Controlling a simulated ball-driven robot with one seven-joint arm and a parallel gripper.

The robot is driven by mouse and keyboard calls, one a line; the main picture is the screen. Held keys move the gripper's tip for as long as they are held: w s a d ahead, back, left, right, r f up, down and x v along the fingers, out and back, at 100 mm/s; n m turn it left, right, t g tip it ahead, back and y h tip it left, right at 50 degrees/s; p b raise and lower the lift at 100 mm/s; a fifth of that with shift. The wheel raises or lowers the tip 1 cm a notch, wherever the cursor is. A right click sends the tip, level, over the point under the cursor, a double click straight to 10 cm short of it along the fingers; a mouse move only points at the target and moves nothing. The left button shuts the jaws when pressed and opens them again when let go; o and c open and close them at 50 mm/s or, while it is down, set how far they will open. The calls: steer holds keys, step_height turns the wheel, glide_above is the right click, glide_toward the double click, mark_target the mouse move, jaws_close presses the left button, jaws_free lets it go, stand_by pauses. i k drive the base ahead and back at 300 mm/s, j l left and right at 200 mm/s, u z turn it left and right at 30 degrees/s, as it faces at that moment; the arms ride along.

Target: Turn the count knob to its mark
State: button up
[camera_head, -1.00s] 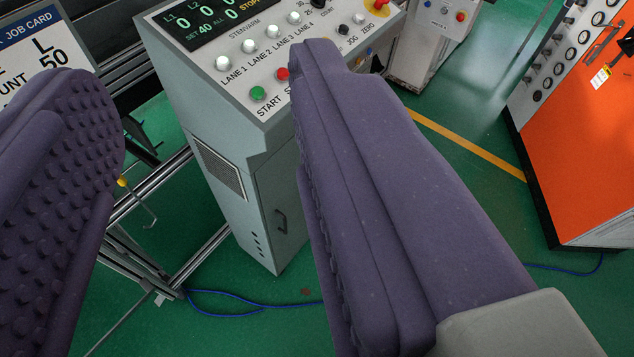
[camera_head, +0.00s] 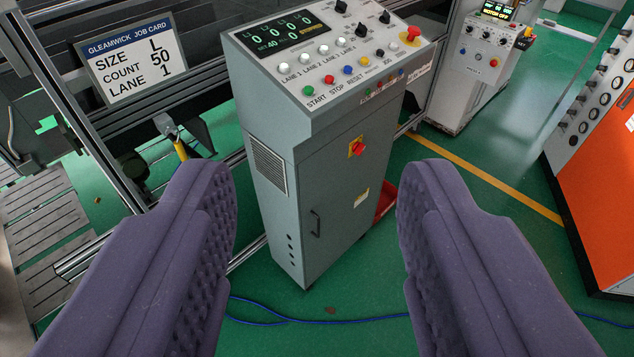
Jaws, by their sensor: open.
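The count knob (camera_head: 362,30) is a small black knob on the sloped top panel of the grey control cabinet (camera_head: 330,140), just right of the row of white lane buttons. Two more black knobs stand near it. The label and pointer angle are too small to read now. The panel display (camera_head: 283,32) shows zeros and a set value that looks like 40. The job card (camera_head: 132,58) at upper left reads size L, count 50, lane 1. My gripper (camera_head: 317,178) is open and empty, its purple padded fingers wide apart below the panel, touching nothing.
A red emergency button (camera_head: 411,35) sits at the panel's right end. Coloured buttons line its front edge. A red-yellow switch (camera_head: 357,147) is on the cabinet front. Metal rails (camera_head: 75,130) are at left, an orange machine (camera_head: 600,180) at right. Green floor lies between.

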mark_target(362, 32)
steer(key=i+l+u, duration=0.1)
steer(key=i, duration=0.4)
steer(key=i+l, duration=0.25)
steer(key=i, duration=0.3)
steer(key=i+l+u, duration=0.15)
steer(key=i, duration=0.35)
steer(key=i+l, duration=0.35)
steer(key=i, duration=0.15)
steer(key=i+l+u, duration=0.15)
steer(key=i, duration=0.35)
steer(key=i+l, duration=0.05)
steer(key=l, duration=0.05)
